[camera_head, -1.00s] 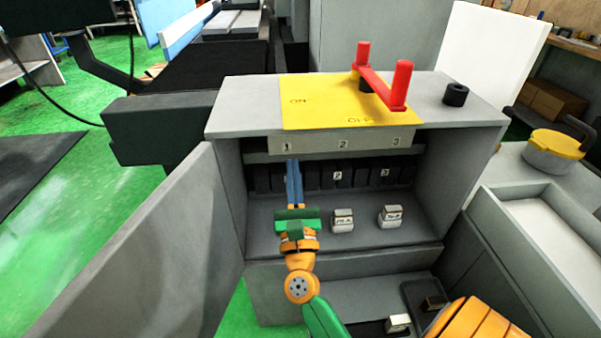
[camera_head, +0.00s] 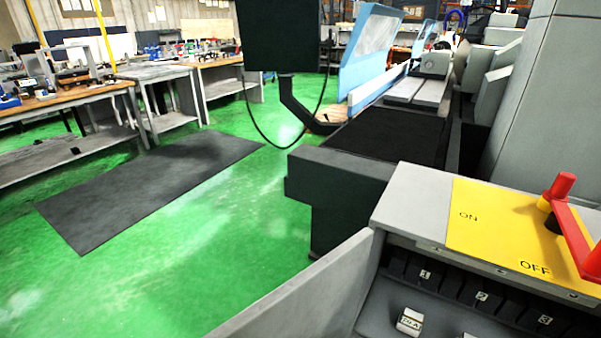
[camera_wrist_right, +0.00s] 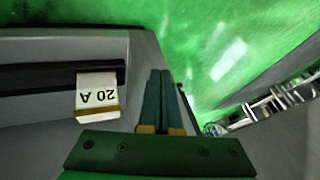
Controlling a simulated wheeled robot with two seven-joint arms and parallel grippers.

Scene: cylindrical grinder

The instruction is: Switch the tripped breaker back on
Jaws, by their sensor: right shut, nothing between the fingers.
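The grey breaker cabinet (camera_head: 412,200) stands at the lower right of the head view with its door (camera_head: 320,290) open. Its yellow plate (camera_head: 490,222) is marked ON and OFF, and the red lever (camera_head: 572,225) stands near the right edge. Below, dark breakers (camera_head: 470,293) numbered 1, 2 and 3 sit in a row; their switch positions cannot be told. A white-labelled block (camera_head: 410,321) lies inside the cabinet. My right gripper (camera_wrist_right: 160,73) is shut and empty in the right wrist view, beside a block labelled 20 A (camera_wrist_right: 97,95). Neither gripper shows in the head view.
A black machine body (camera_head: 345,185) with a blue guard (camera_head: 370,55) stands behind the cabinet. A dark mat (camera_head: 150,185) lies on the open green floor (camera_head: 200,260). Workbenches (camera_head: 75,110) line the far left.

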